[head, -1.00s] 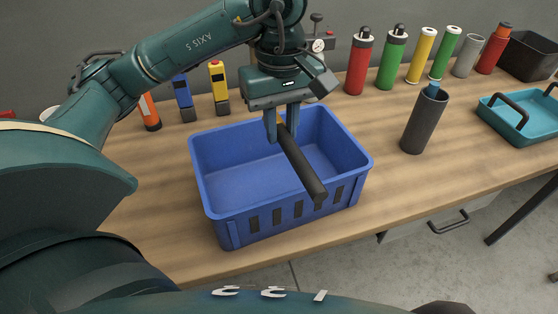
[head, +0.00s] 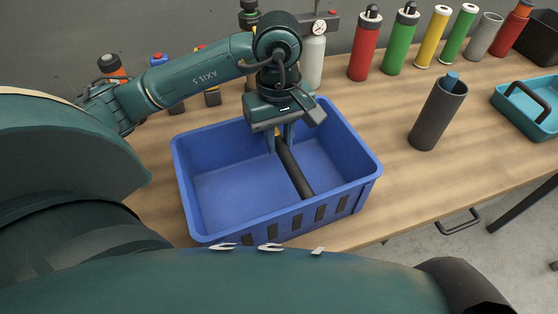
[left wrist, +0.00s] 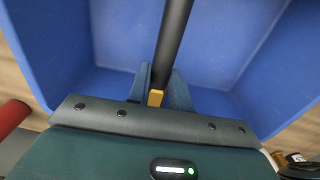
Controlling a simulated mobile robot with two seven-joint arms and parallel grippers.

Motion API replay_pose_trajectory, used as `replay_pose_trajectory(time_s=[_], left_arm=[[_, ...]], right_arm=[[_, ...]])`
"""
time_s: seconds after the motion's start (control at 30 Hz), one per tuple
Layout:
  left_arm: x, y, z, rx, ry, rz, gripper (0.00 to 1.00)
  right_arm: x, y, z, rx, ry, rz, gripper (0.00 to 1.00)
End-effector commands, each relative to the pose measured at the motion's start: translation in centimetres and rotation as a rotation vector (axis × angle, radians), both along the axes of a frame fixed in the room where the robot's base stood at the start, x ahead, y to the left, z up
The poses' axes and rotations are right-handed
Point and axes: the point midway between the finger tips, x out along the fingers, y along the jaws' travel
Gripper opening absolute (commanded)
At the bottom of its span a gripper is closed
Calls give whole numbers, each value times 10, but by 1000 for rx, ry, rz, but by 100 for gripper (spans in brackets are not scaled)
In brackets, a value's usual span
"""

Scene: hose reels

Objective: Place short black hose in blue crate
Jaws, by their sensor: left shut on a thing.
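The short black hose (head: 295,170) is a straight dark tube with an orange-yellow end piece. My left gripper (head: 280,145) is shut on it near that end. The hose is inside the blue crate (head: 188,192), slanting from the gripper toward the near wall. I cannot tell whether it touches the crate floor. In the left wrist view the hose (left wrist: 173,40) runs away from between the fingers, with the yellow end piece (left wrist: 155,98) at the fingertips and the blue crate (left wrist: 115,35) around it. My right gripper is not in view.
A dark grey cylinder (head: 437,115) with a blue item in it stands right of the crate. A teal tray (head: 510,112) is at the far right. Red, green and yellow cylinders line the back. Wooden tabletop (head: 400,180) is clear right of the crate.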

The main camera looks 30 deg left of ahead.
Motion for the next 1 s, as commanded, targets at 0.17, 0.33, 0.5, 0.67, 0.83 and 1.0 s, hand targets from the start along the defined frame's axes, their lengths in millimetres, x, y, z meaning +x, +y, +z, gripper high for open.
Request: replay_pose_trajectory(time_s=[0.17, 0.33, 0.5, 0.67, 0.83, 1.0], left_arm=[[0, 0, -28, 0, 1, 1, 0], [0, 0, -43, 0, 3, 0, 0], [0, 0, -67, -1, 2, 1, 0], [1, 0, -73, 0, -2, 0, 0], [1, 0, -73, 0, -2, 0, 0], [0, 0, -76, 0, -1, 0, 25]], right_arm=[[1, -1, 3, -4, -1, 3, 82], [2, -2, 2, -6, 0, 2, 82], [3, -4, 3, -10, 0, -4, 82], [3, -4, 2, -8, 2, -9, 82], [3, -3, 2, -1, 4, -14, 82], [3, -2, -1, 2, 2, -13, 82]])
